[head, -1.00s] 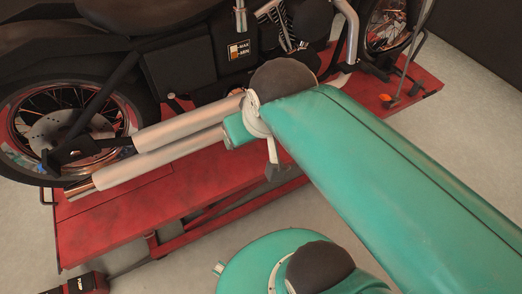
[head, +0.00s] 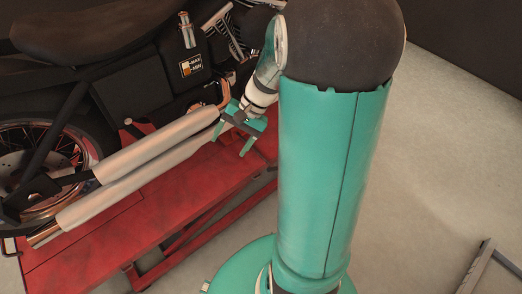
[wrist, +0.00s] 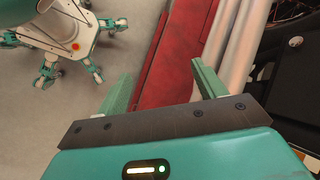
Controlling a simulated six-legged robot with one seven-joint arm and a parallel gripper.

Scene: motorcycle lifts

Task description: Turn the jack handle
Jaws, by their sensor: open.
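I cannot pick out the jack handle in either current view; my upright arm hides part of the lift in the head view. The red motorcycle lift (head: 100,235) runs diagonally under the motorcycle (head: 120,65). Its red deck also shows in the wrist view (wrist: 178,60). My gripper (head: 232,146) is in front of the silver exhaust pipes (head: 140,165), over the deck's near edge. Its two green fingers are spread and empty. In the wrist view my gripper (wrist: 162,70) is open, with grey floor and red deck showing between the fingers.
The exhaust pipes (wrist: 235,40) are close to one finger in the wrist view. A grey metal frame (head: 478,265) is on the floor at the lower right. Clear concrete floor (head: 440,170) lies right of my arm. A dark wall (head: 480,45) stands behind.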

